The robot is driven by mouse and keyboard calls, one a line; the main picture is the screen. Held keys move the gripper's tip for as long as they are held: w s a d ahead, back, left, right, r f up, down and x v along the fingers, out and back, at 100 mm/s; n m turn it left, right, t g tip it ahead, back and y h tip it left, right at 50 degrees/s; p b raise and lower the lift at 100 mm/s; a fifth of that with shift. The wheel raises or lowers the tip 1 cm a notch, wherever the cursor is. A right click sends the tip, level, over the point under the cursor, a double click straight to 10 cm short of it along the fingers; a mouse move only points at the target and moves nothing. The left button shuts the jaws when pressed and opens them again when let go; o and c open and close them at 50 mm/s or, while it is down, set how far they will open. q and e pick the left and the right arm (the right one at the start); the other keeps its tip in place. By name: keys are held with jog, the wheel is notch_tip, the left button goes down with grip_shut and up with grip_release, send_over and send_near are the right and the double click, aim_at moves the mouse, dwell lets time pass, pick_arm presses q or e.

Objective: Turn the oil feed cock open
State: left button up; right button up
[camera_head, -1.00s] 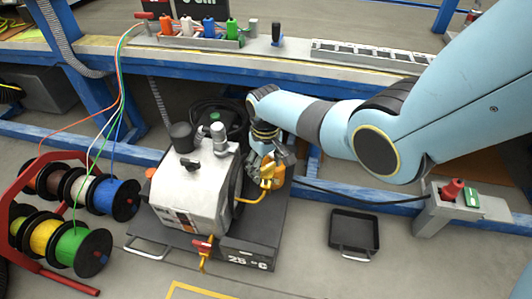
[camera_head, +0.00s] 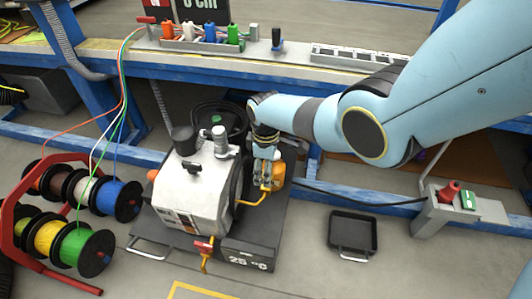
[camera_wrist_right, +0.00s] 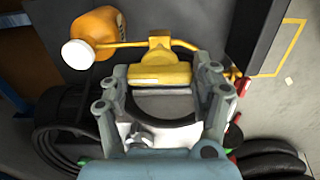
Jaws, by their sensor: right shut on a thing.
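The oil feed cock has a yellow handle (camera_wrist_right: 160,75), seen in the right wrist view on a yellow pipe next to an orange bottle (camera_wrist_right: 97,27) with a white cap. My right gripper (camera_wrist_right: 165,78) is shut on this handle, with one finger at each end of it. In the head view my right gripper (camera_head: 265,170) points down beside the grey-white pump (camera_head: 190,195), and its fingers hide most of the cock. The orange bottle (camera_head: 278,180) and the yellow pipe (camera_head: 254,200) show around the fingers. My left gripper is not in view.
The pump stands on a dark base (camera_head: 268,232) with a "25 °C" display. A red-handled yellow valve (camera_head: 205,248) is at its front. A black tray (camera_head: 353,232) lies to the right, cable spools (camera_head: 85,250) stand left, and a blue bench (camera_head: 340,70) runs behind.

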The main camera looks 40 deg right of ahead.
dwell(0.5)
jog(key=o, duration=1.2)
jog(key=shift+r, duration=0.1)
notch_tip(320, 180, up, 12)
jog(key=shift+f, duration=0.15)
